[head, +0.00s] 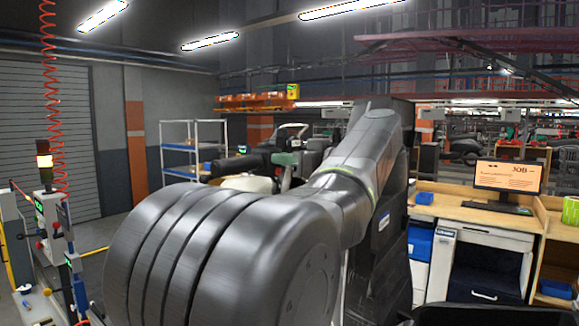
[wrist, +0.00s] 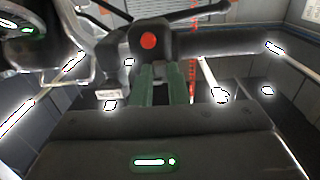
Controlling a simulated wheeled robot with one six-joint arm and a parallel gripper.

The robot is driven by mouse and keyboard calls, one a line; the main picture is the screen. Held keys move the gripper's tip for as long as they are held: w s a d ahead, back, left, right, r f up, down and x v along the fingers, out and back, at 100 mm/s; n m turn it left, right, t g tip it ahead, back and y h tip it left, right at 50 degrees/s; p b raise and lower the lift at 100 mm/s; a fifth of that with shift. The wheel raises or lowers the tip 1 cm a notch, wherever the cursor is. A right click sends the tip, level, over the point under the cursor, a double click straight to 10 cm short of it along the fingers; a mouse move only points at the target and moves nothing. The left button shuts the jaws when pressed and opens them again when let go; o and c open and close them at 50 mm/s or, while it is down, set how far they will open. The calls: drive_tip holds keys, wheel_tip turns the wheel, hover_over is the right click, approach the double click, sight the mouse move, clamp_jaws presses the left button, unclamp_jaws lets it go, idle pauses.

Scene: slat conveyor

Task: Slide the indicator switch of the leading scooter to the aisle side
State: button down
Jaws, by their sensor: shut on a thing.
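In the wrist view, the scooter's handlebar runs across the upper part, with a dark switch housing (wrist: 130,48) carrying a round red button (wrist: 149,41) and a black grip (wrist: 228,43) to its right. My gripper (wrist: 165,70) has its two green fingers reaching up to the underside of the housing. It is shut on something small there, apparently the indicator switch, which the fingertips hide. I cannot tell which way the switch is set. In the head view, part of a scooter (head: 248,183) with a pale body shows behind my arm, which hides much of that area.
A black lever (wrist: 190,15) is above the grip, and a dash with a green display (wrist: 18,28) is at upper left. In the head view, a wooden desk (head: 480,210) with a monitor (head: 508,176) stands right, a signal post (head: 45,165) left, and a shelf rack (head: 192,145) behind.

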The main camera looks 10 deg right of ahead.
idle(0.3)
drive_tip(key=c, duration=1.4)
unclamp_jaws()
drive_tip(key=shift+s+a, duration=0.15)
drive_tip(key=shift+s, duration=0.05)
drive_tip(key=b+v, duration=0.3)
drive_tip(key=v, duration=1)
drive_tip(key=shift+s+d, duration=0.3)
drive_tip(key=shift+r, duration=0.1)
drive_tip(key=p+x, duration=0.3)
drive_tip(key=x, duration=1)
drive_tip(key=shift+w+a, duration=0.25)
drive_tip(key=shift+w, duration=0.1)
